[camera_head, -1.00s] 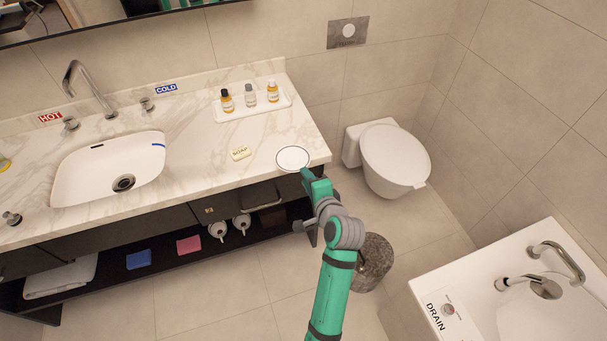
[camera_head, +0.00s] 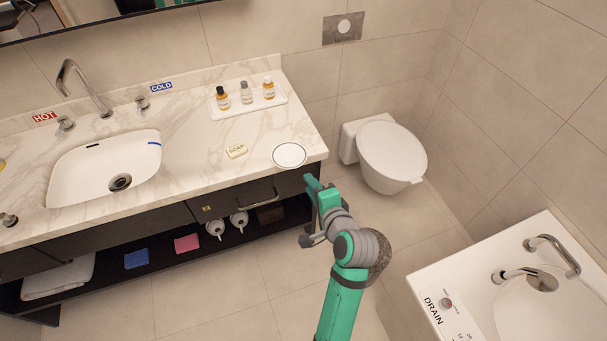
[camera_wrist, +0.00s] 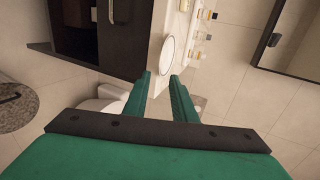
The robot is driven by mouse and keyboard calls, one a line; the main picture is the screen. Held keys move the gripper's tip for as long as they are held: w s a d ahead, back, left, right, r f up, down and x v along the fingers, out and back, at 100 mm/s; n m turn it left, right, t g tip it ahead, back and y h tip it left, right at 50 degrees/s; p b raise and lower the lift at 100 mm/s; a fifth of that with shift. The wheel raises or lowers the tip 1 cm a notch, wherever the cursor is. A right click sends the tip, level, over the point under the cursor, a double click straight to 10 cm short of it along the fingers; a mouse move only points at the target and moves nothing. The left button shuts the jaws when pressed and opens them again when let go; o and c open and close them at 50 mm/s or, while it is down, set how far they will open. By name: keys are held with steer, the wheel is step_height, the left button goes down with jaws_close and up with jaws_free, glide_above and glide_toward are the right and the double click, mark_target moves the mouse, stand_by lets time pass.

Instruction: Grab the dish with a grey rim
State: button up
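The white dish with a thin grey rim (camera_head: 289,155) lies flat on the marble counter near its right front corner. In the wrist view the dish (camera_wrist: 167,56) shows ahead, just beyond and between the fingertips. My gripper (camera_head: 312,183) is at the counter's front edge, below and right of the dish, apart from it. In the wrist view my gripper (camera_wrist: 160,78) has its two green fingers spread with nothing between them.
A soap bar (camera_head: 236,151) lies left of the dish. A white tray (camera_head: 249,109) with several small bottles is behind it. The sink (camera_head: 105,168) is farther left. The toilet (camera_head: 391,155) stands right of the counter. The dark cabinet front (camera_head: 248,199) is below the counter edge.

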steer(key=shift+w+d+r, duration=0.1)
steer(key=shift+d+r, duration=0.05)
steer(key=shift+r, duration=0.05)
steer(key=x, duration=1.1)
steer(key=shift+f, duration=0.25)
jaws_close()
steer(key=shift+s, duration=0.2)
